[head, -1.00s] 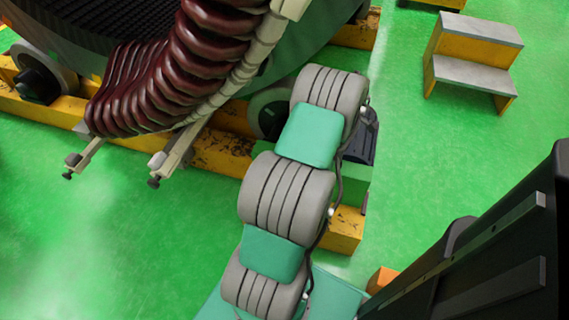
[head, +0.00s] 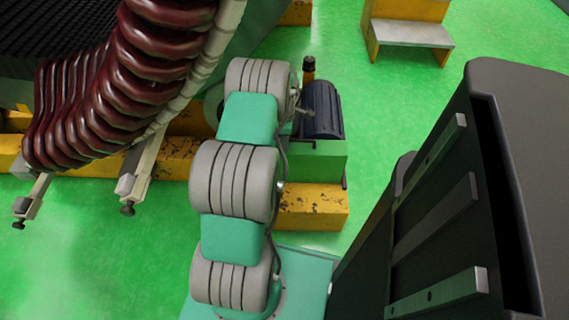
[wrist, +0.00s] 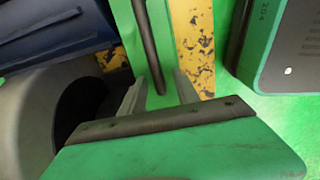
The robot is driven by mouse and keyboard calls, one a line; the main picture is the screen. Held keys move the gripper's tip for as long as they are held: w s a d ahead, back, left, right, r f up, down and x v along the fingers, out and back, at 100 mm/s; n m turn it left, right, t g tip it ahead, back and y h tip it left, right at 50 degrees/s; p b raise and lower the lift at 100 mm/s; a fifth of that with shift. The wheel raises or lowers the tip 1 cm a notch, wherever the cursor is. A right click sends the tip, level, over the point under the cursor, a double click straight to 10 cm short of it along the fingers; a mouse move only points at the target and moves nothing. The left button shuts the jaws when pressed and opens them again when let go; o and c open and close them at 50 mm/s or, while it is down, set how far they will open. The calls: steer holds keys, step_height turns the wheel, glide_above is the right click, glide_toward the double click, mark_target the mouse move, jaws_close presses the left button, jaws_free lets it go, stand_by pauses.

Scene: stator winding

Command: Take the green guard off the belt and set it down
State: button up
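A green box-like part (head: 322,165), which may be the guard, stands below a dark ribbed motor (head: 321,110) in the head view. My arm covers its left side. A thin dark bar (head: 344,168) runs along its right edge. In the wrist view, my gripper (wrist: 158,84) has its two grey fingers apart. A dark bar (wrist: 148,40) reaches down between them in front of a green surface (wrist: 172,55), with gaps on both sides. I cannot tell whether the bar belongs to the guard. The belt is not clearly visible. In the head view my gripper is hidden.
The yellow base beam (head: 312,208) runs under the green part. Dark red coils (head: 95,105) of the large machine hang at the left, with clamp ends (head: 130,200) sticking out. A yellow step stool (head: 408,35) stands at the back right. Green floor between is clear.

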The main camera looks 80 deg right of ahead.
steer(key=shift+r, duration=0.1)
jaws_close()
stand_by(1.2)
steer(key=shift+d+r, duration=0.1)
